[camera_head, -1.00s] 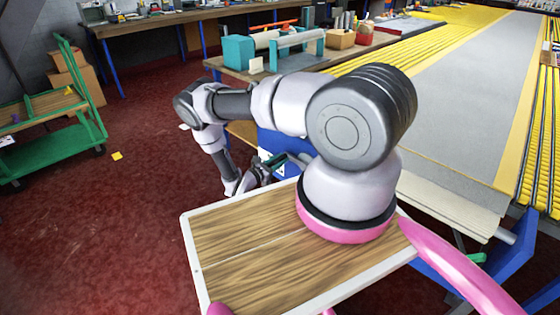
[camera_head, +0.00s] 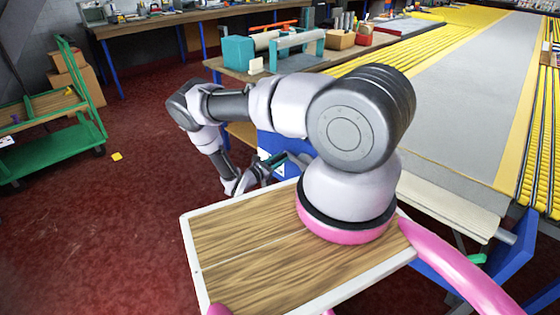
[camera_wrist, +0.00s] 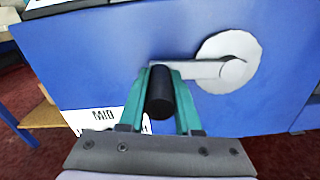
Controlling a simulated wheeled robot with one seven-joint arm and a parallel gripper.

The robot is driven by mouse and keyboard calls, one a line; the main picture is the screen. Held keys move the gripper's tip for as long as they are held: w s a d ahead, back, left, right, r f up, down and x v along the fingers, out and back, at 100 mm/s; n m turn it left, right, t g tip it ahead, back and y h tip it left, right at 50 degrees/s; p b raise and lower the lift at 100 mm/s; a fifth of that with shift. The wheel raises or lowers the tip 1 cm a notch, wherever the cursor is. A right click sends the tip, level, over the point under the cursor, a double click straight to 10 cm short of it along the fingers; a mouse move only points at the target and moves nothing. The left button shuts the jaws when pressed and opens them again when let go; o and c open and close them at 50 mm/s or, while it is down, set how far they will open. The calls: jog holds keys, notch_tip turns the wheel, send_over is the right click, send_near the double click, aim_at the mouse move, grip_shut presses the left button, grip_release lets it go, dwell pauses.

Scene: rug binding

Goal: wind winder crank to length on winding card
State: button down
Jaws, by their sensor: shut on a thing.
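The winder is a blue box; its blue front face (camera_wrist: 90,70) fills much of the wrist view. A white round disc (camera_wrist: 240,47) sits on that face, with a grey crank arm (camera_wrist: 195,68) reaching left from its hub. The crank's black handle (camera_wrist: 160,95) stands between the teal fingers of my gripper (camera_wrist: 160,75), which is shut on it. A white card (camera_wrist: 95,122) with dark lettering is on the blue face at lower left, partly hidden by my gripper. In the head view, the winder (camera_head: 268,143) is mostly behind my arm.
A workbench (camera_head: 232,72) with a teal machine (camera_head: 238,52) and boxes stands behind my arm. A long table with a grey rug (camera_head: 470,90) runs along the right. A green cart (camera_head: 55,148) stands at left. The red floor (camera_head: 130,210) between is mostly clear.

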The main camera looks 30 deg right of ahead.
jog(key=c, duration=0.6)
grip_release()
jog(key=shift+r, duration=0.1)
jog(key=v, duration=1)
jog(key=shift+a, duration=0.4)
jog(key=shift+s, duration=0.1)
